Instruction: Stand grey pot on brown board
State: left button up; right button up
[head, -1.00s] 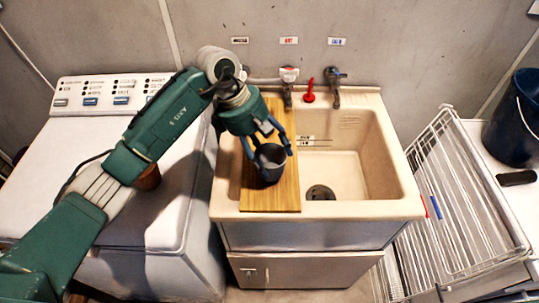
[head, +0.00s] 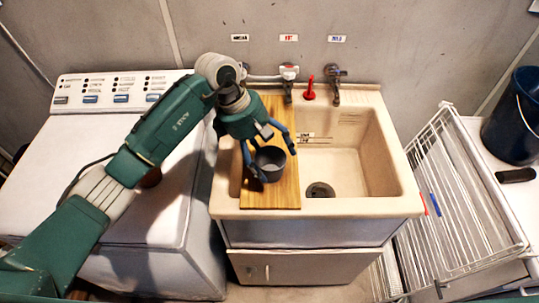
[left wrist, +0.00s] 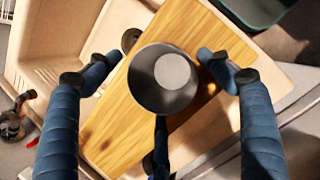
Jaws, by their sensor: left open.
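The grey pot (head: 271,166) is a small dark cup with an open top. It stands upright on the front part of the brown board (head: 285,195), which lies across the left side of the sink. My left gripper (head: 276,161) is open above and around the pot. In the left wrist view the pot (left wrist: 164,92) lies between the spread blue fingers, with gaps to the left and right ones. The lower finger overlaps the pot's near edge, so contact there is unclear. The board (left wrist: 110,125) shows under the pot. My right gripper is out of view.
The sink basin (head: 350,165) is open to the right of the board, with taps (head: 334,85) behind. A white wire rack (head: 465,200) and dark bucket (head: 515,115) are right.

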pick_arm(q)
jog(key=b+v, duration=0.4)
jog(key=v, duration=0.8)
jog(key=shift+b, duration=0.3)
jog(key=shift+r, duration=0.2)
